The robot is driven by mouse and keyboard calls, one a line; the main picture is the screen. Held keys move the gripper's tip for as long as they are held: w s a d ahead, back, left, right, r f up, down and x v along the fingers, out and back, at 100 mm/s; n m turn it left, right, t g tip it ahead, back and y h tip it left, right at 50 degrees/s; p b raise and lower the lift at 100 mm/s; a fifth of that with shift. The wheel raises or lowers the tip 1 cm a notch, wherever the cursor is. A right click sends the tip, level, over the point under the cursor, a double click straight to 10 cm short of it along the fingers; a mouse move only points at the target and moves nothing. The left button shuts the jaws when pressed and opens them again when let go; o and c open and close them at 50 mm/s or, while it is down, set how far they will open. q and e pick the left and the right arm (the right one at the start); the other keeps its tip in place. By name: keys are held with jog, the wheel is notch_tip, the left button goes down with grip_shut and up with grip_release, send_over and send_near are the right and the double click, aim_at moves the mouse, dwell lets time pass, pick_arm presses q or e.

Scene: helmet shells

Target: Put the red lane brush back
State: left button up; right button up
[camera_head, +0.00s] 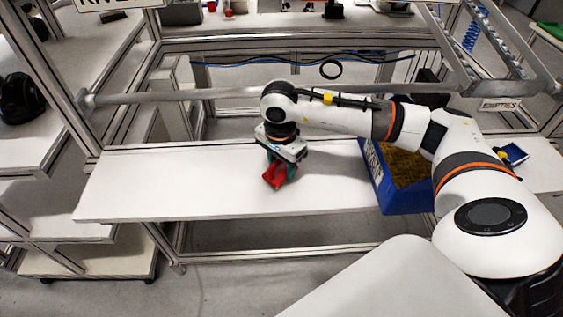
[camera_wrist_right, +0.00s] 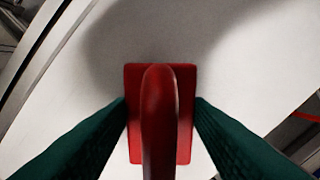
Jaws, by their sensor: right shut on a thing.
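The red lane brush (camera_head: 274,175) is in the grip of my right gripper (camera_head: 283,168), over the white shelf (camera_head: 130,185) in the head view. In the right wrist view the brush (camera_wrist_right: 160,110) shows as a red block with a rounded handle along its middle. The dark green fingers of my right gripper (camera_wrist_right: 160,115) press on it from both sides. The white surface lies behind it. I cannot tell whether the brush touches the shelf. My left gripper is not in view.
A blue bin (camera_head: 405,200) with brown contents stands on the shelf to the right, under my right arm. A small blue tray (camera_head: 514,155) lies further right, near an "EMPTIES" label (camera_head: 500,104). The shelf left of the gripper is clear. A metal rail (camera_head: 180,96) runs behind.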

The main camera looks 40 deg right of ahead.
jog(key=shift+f, duration=0.15)
jog(key=o, duration=1.3)
jog(key=shift+r, duration=0.3)
jog(key=shift+a+r, duration=0.1)
jog(key=shift+r, duration=0.25)
jog(key=r+b, duration=0.1)
jog(key=r, duration=0.2)
jog(key=r+b, duration=0.1)
jog(key=r, duration=0.5)
jog(key=shift+s+a+r+b, duration=0.1)
jog(key=shift+a+r+b, duration=0.15)
jog(key=shift+r+b, duration=0.15)
jog(key=shift+r, duration=0.65)
